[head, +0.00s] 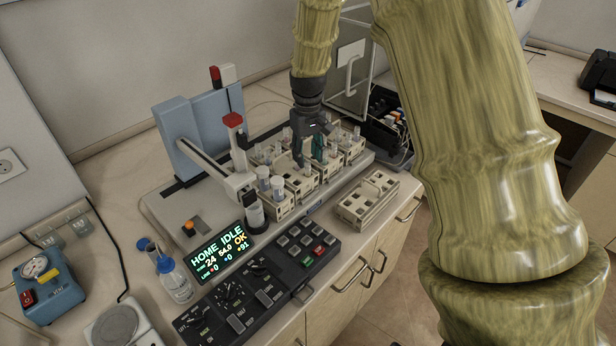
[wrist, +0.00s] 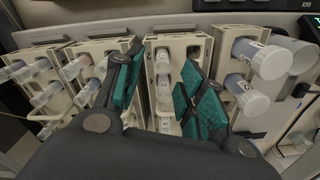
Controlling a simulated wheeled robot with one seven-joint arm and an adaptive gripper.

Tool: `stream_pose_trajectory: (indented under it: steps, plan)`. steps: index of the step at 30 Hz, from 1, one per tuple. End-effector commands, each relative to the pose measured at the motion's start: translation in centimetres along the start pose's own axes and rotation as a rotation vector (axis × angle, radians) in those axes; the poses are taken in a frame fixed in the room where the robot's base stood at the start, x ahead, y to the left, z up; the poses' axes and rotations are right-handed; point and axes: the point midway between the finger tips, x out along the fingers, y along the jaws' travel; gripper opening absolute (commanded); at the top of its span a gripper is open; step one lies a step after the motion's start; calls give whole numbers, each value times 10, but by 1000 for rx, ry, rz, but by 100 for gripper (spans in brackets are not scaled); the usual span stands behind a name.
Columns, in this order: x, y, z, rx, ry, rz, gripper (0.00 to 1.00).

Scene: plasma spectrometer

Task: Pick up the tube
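My gripper (head: 310,156) points down over the middle of the row of tube racks in the head view. In the wrist view, my gripper (wrist: 162,68) has its teal-padded fingers apart. They stand on either side of a pale rack (wrist: 152,44) that holds several small capped tubes (wrist: 163,84). No tube is visibly clamped. Which tube the task means cannot be told. Larger white-capped tubes (wrist: 256,60) stick out of the rack at the right; they also show in the head view (head: 277,184). The finger hides part of the rack to its left.
A separate, mostly empty-looking rack (head: 367,201) stands in front of the row. The autosampler arm (head: 233,176) is left of the racks. The display (head: 220,251), button panel (head: 305,246) and wash bottle (head: 174,279) are at the front left. Neighbouring racks stand close together.

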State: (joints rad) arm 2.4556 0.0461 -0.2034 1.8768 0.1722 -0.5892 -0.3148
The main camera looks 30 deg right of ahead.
Motion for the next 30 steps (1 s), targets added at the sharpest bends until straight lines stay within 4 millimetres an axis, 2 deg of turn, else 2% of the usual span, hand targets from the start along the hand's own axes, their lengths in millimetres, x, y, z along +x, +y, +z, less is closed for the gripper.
stream_pose_trajectory:
  steps: [12,23,30]
  plan:
    - [39,-2,4,2,-2,-1,40]
    - [45,-2,4,1,-1,0,40]
    - [45,-2,4,1,-1,0,0]
